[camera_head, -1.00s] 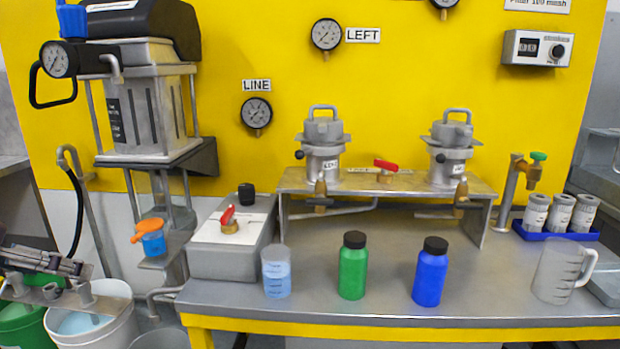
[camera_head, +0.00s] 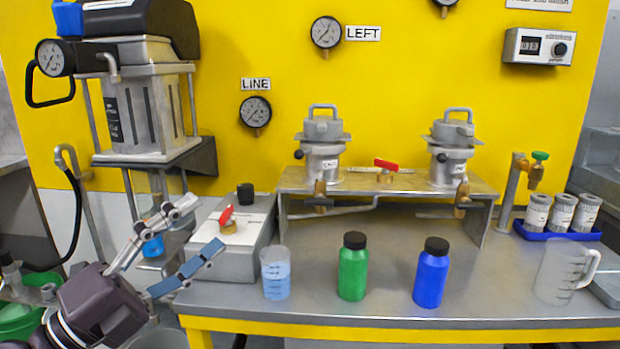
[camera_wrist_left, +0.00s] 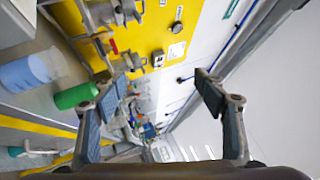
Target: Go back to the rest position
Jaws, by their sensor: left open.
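My left gripper (camera_head: 200,228) comes in from the lower left of the head view. Its two fingers are spread wide with nothing between them. Its fingertips appear in front of the left end of the bench, by the grey box with the red-handled valve (camera_head: 228,228). The left wrist view also shows the open, empty fingers (camera_wrist_left: 162,82). That view is turned sideways, with the green bottle (camera_wrist_left: 76,95) and the beaker of blue liquid (camera_wrist_left: 25,72) at its left. My right gripper is not in view.
The bench (camera_head: 390,305) holds a beaker (camera_head: 276,273), a green bottle (camera_head: 353,267), a blue bottle (camera_head: 431,273) and a clear jug (camera_head: 560,272). A small blue cup (camera_head: 153,247) is partly hidden behind my left finger. A tall machine (camera_head: 150,105) stands at the left.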

